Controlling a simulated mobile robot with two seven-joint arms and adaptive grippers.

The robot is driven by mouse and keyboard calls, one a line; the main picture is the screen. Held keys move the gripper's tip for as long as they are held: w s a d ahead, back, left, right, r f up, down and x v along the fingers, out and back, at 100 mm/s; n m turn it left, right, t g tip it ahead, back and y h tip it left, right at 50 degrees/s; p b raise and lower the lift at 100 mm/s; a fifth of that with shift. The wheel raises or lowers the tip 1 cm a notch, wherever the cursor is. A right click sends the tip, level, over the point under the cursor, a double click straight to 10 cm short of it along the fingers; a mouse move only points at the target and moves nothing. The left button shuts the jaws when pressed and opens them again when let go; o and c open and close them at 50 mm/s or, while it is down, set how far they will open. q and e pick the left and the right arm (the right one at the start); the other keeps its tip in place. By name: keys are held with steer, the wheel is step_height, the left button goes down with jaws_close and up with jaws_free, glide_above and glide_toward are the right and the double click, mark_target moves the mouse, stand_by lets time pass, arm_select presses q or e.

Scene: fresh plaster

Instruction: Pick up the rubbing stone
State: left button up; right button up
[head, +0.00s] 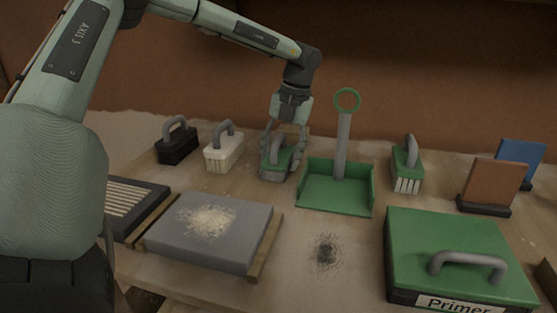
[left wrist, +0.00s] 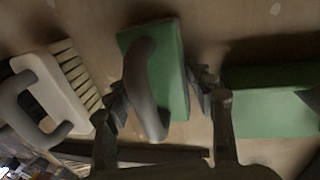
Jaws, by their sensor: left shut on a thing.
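The rubbing stone looks to be the green-topped block with a grey arched handle and greyish lower body (head: 268,172), at the back middle of the table. In the left wrist view its green top (left wrist: 172,70) and handle show between the fingers. My left gripper (head: 284,150) comes down from above and is shut on this block, one finger on each side; the wrist view shows the fingers too (left wrist: 160,95). Whether its underside touches the table is hard to tell. My right gripper is not in view.
A white-bodied brush (head: 223,152) and a black handled block (head: 177,145) stand left of it. A green dustpan (head: 335,195) is close on its right, then a green brush (head: 407,165). A grey slab with pale powder (head: 225,245) and a green Primer box (head: 440,235) lie in front.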

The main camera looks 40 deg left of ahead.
mark_target(277, 137)
arm_select(q)
steer(key=c, duration=0.5)
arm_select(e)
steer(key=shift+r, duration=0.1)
arm_select(q)
steer(key=shift+r, duration=0.1)
steer(key=shift+w+r, duration=0.1)
steer(key=shift+r, duration=0.2)
jaws_close()
step_height(277, 137, up, 8)
steer(key=shift+r+b, duration=0.25)
steer(key=shift+b, duration=0.05)
steer(key=shift+r, duration=0.4)
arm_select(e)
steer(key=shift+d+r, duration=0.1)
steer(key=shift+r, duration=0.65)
